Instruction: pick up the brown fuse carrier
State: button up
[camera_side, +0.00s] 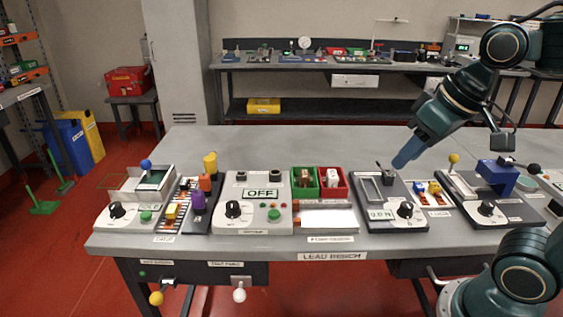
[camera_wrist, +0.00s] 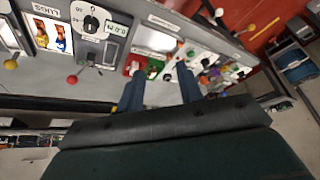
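A small brownish piece (camera_side: 305,179), which looks like the brown fuse carrier, stands in the green bin (camera_side: 298,190) at the middle of the bench. It is too small to make out fully, and I cannot pick it out in the wrist view. The red bin (camera_side: 340,193) beside it holds whitish pieces. My gripper (camera_side: 400,162) is to the right of the bins, tilted and above the bench, apart from the carrier. In the wrist view my gripper (camera_wrist: 160,72) has its two blue fingers apart with nothing held between them.
Left of the bins stands a grey unit reading OFF (camera_side: 262,193). Close below my gripper is a panel with a dial (camera_side: 405,209) and a short upright post. A yellow-knobbed lever (camera_side: 454,158) and a blue block (camera_side: 497,176) stand to the right.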

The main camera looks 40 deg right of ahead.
jog(key=w+d+r+m+g, duration=0.1)
jog(key=w+d+r+m, duration=0.1)
jog(key=w, duration=0.7)
jog(key=m+g, duration=0.4)
jog(key=m, duration=0.2)
send_over(305, 173)
notch_tip(305, 173, down, 13)
jog(key=shift+a+r, duration=0.2)
jog(key=shift+s, duration=0.1)
jog(key=shift+f, duration=4.3)
jog(key=shift+f, duration=0.1)
jog(key=shift+d+f, duration=0.1)
jog(key=shift+f, duration=2.4)
